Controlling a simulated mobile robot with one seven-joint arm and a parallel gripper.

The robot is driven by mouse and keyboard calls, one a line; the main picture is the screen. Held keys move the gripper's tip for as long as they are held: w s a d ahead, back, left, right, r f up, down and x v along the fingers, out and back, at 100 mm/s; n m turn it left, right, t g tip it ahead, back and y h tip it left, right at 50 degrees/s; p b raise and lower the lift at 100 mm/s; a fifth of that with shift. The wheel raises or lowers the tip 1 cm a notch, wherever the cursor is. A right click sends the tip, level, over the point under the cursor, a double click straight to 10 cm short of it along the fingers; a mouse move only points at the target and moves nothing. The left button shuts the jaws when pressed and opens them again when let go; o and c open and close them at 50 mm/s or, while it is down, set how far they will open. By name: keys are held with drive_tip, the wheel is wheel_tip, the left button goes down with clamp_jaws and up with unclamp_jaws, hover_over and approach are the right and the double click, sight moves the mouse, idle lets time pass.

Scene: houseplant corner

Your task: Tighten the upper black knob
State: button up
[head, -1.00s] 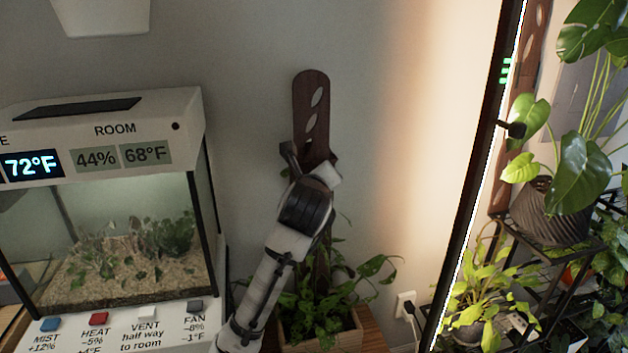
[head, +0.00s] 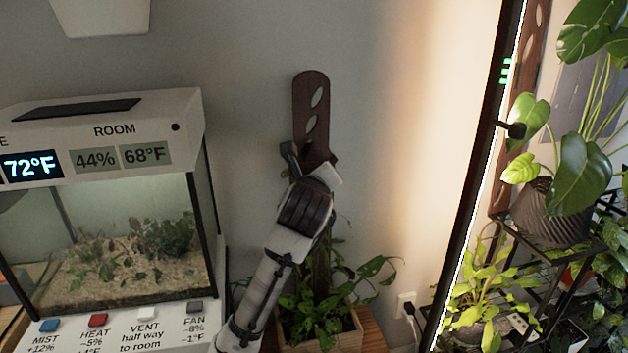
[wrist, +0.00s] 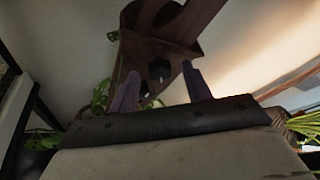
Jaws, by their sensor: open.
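An upright dark wooden post (head: 311,95) with oval slots stands against the wall, rising from a planter. My gripper (head: 312,157) is at the post, below its slots. In the wrist view my two fingers stand apart, open, with the gap (wrist: 160,88) between them in front of the wooden post (wrist: 155,48). A dark round knob (wrist: 160,69) shows between and beyond the fingertips, seemingly untouched. Whether it is the upper knob I cannot tell. My wrist hides this part of the post in the head view.
A terrarium (head: 110,190) with a labelled control panel stands at left. A wooden planter (head: 322,332) with leafy plants is below my gripper. Bare wall lies between post and frame.

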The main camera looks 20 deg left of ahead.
drive_tip(key=b+v, duration=0.1)
drive_tip(key=v, duration=1.2)
drive_tip(key=shift+s, duration=0.25)
drive_tip(key=shift+r, duration=0.1)
